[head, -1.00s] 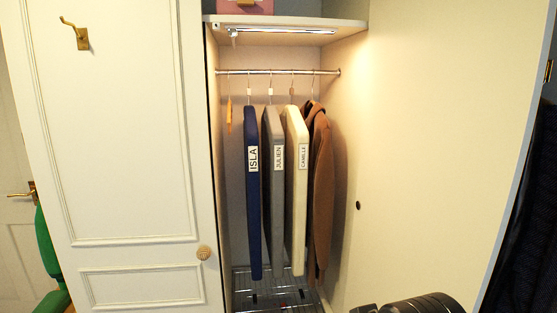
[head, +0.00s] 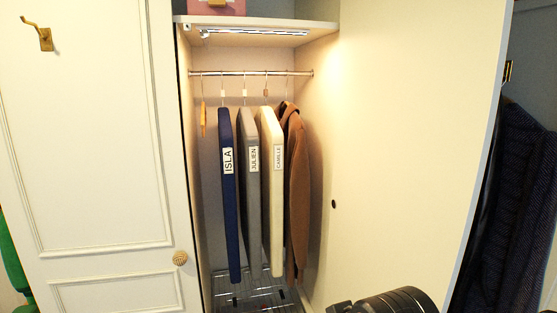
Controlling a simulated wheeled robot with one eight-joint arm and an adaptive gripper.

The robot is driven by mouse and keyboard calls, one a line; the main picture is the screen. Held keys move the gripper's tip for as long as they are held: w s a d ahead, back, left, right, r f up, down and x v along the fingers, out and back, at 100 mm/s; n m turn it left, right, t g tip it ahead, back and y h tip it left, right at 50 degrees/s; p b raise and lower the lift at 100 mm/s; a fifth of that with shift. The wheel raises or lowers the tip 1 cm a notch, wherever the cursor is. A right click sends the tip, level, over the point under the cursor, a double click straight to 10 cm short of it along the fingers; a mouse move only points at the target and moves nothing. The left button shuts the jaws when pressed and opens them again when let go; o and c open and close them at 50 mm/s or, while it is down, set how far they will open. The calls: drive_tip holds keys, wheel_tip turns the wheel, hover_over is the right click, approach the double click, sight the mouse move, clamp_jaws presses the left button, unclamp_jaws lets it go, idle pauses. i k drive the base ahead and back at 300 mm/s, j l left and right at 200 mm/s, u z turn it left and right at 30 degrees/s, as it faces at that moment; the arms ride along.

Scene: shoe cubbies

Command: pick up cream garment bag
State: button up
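The cream garment bag (head: 271,200) hangs from the rail in the open wardrobe, with a white label reading CAMILLE. It hangs upright between the grey bag (head: 250,205) labelled JULIEN on its left and the brown coat (head: 298,190) on its right. The navy bag (head: 229,200) labelled ISLA hangs further left. Part of my arm shows as a black rounded shape at the bottom right of the head view. My gripper's fingers are not in view.
The metal rail (head: 250,73) runs below a lit shelf (head: 257,30). An orange hanger (head: 203,119) hangs at the left. The white door (head: 90,150) stands at left, a cream panel (head: 400,140) at right. A wire rack (head: 250,290) lies below the bags.

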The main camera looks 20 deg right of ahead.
sight(269, 129)
drive_tip(key=i+j+z, duration=0.2)
drive_tip(key=i+j, duration=0.2)
drive_tip(key=i+j+z, duration=0.25)
drive_tip(key=j, duration=0.35)
drive_tip(key=i+l, duration=0.05)
drive_tip(key=i, duration=0.05)
